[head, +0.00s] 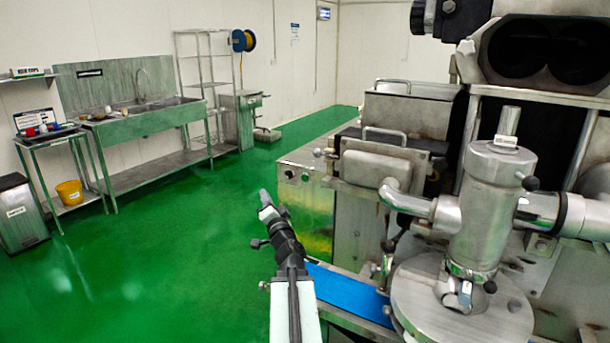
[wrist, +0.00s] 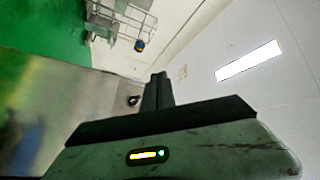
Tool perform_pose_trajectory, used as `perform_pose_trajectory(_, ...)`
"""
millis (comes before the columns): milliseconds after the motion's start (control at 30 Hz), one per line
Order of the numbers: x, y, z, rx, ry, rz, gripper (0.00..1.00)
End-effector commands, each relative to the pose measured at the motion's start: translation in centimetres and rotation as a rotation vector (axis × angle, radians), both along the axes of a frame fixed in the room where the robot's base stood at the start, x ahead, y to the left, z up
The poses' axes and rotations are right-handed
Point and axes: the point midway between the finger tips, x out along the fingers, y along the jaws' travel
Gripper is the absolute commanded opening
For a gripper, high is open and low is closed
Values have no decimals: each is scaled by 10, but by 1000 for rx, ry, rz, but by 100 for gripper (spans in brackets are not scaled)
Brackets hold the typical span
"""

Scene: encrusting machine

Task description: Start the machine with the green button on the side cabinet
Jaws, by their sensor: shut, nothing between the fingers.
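The side cabinet (head: 308,228) is a metal box right of my arm in the head view. Two small controls sit near the top of its front: a dark knob (head: 289,174) and a small round button (head: 305,177) that looks greenish. My gripper (head: 264,197) is shut and empty, left of the cabinet front and apart from it in the picture. In the wrist view, my gripper (wrist: 158,77) points up the picture. A metal panel lies to its left with a dark round control (wrist: 133,100) close to the fingers; no green button can be made out there.
A blue conveyor belt (head: 348,291) runs beside my arm. The machine's metal cylinder (head: 480,205) and pipes fill the right side. The green floor (head: 165,265) to the left is clear. A sink bench (head: 150,125) and shelf rack stand along the far wall.

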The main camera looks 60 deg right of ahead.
Motion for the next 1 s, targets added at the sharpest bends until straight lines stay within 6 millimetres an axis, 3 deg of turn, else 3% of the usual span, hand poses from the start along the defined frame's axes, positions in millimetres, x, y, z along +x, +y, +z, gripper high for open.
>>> perform_pose_trajectory(100, -33, -30, 4, 36, -28, -86, 0)
perform_pose_trajectory(233, -48, -43, 4, 57, -42, -127, 0)
perform_pose_trajectory(667, -48, -49, 3, 59, -44, -130, 0)
perform_pose_trajectory(1000, -47, -96, 3, 58, -44, -130, 0)
